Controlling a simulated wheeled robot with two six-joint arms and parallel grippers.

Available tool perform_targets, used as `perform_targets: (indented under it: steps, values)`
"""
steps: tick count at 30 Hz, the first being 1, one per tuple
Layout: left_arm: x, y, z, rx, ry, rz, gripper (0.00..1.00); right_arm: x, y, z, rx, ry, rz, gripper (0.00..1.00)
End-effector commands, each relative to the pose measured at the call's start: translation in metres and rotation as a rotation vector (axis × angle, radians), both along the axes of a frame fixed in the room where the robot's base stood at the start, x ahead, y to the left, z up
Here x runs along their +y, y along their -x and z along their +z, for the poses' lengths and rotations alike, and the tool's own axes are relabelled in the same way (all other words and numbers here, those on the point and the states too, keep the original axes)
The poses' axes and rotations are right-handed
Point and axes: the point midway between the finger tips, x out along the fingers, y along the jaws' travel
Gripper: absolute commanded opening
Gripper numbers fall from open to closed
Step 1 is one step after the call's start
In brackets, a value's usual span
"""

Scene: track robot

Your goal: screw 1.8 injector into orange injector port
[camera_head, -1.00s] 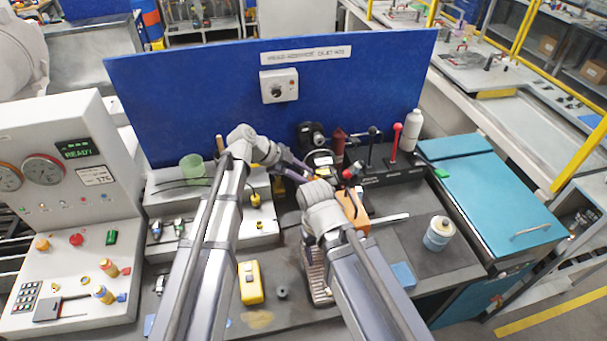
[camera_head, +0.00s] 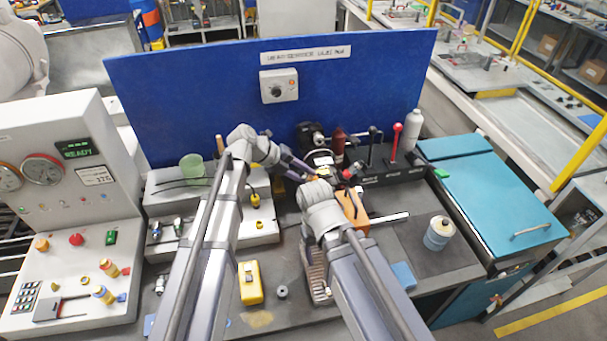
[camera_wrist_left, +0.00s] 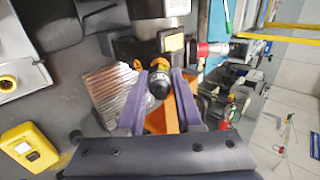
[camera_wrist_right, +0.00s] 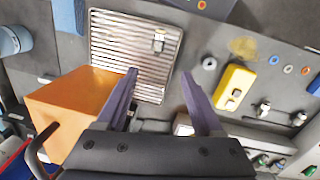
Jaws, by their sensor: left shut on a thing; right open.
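My left gripper (camera_wrist_left: 158,86) is shut on the injector (camera_wrist_left: 159,86), a dark, round-ended body with an orange-yellow part at its far end. The injector points at the underside of a dark machine fixture (camera_wrist_left: 125,48). Its orange-yellow end lies close to the fixture; I cannot tell whether it is in the orange port, which is hidden or merges with it. In the head view my left gripper (camera_head: 305,172) is at the fixture, partly covered. My right gripper (camera_wrist_right: 158,75) is open and empty above the bench, beside an orange block (camera_wrist_right: 75,108).
A ribbed metal tray (camera_wrist_right: 112,45) bears a small metal part (camera_wrist_right: 158,41). A yellow box (camera_head: 250,283) lies front left of it. Levers (camera_head: 394,142) and a red bottle (camera_head: 338,143) stand behind the fixture. A white-blue can (camera_head: 438,234) stands to the right.

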Motion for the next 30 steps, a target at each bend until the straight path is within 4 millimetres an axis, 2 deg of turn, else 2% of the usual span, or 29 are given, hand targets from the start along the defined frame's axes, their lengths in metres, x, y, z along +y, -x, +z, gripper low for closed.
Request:
perform_targets:
  steps: [7, 8, 16, 30]
  values:
    - [-0.0003, -0.0003, 0.0001, -0.008, -0.002, -0.008, 0.00, 0.0000, 0.0000, 0.0000, 0.000, 0.000, 0.000, 0.69]
    - [-0.0003, -0.0003, 0.0001, -0.008, -0.002, -0.008, 0.37, 0.0000, 0.0000, 0.0000, 0.000, 0.000, 0.000, 0.69]
    - [-0.0002, -0.0002, 0.0001, -0.006, -0.001, -0.006, 0.68, 0.0000, 0.0000, 0.0000, 0.000, 0.000, 0.000, 0.69]
    - [-0.0034, 0.0014, 0.0063, -0.006, -0.001, -0.004, 0.69, 0.0001, 0.0001, 0.0062, 0.000, -0.001, -0.003, 0.69]
